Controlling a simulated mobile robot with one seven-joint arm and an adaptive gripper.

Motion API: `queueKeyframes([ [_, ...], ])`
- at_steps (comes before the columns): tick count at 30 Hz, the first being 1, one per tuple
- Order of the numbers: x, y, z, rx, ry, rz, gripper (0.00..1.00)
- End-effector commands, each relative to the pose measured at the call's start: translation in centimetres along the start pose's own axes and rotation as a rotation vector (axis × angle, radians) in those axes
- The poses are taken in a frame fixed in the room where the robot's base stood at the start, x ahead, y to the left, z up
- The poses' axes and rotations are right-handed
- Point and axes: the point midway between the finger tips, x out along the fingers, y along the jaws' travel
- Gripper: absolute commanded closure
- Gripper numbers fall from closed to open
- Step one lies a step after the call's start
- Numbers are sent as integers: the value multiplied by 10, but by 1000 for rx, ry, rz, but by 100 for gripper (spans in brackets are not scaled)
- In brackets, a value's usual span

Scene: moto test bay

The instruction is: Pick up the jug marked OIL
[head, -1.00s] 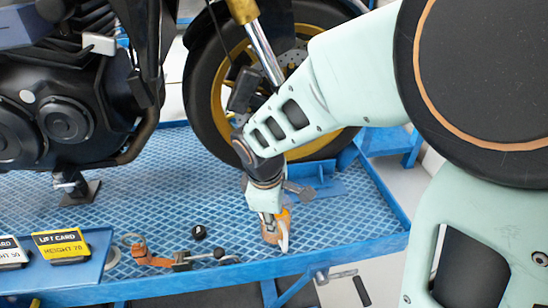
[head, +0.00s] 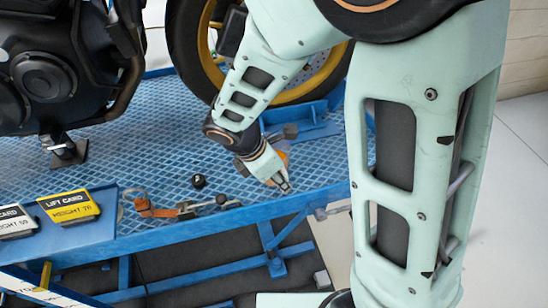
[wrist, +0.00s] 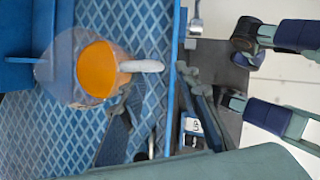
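A jug (wrist: 62,78) with a clear body, an orange round top and a white spout shows in the wrist view on the blue lift deck. No OIL mark is readable on it. In the head view only an orange part (head: 282,156) shows behind my gripper (head: 284,187); the rest is hidden.
The blue lift deck (head: 110,165) carries a motorcycle (head: 55,75). Orange and metal fittings (head: 165,209) and a black knob (head: 199,181) lie near its front edge. A yellow lift card (head: 69,206) is on a blue panel at left. Open floor (head: 520,130) shows at right.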

Motion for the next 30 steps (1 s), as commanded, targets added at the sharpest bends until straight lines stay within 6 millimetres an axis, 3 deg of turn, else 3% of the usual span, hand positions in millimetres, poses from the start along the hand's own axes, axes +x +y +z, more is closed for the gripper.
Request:
queueKeyframes([
  [9,45,0,-3,0,1,-2,70],
  [18,49,0,-2,2,1,0,70],
  [26,48,0,-2,2,1,0,99],
  [30,48,0,-2,2,1,0,100],
])
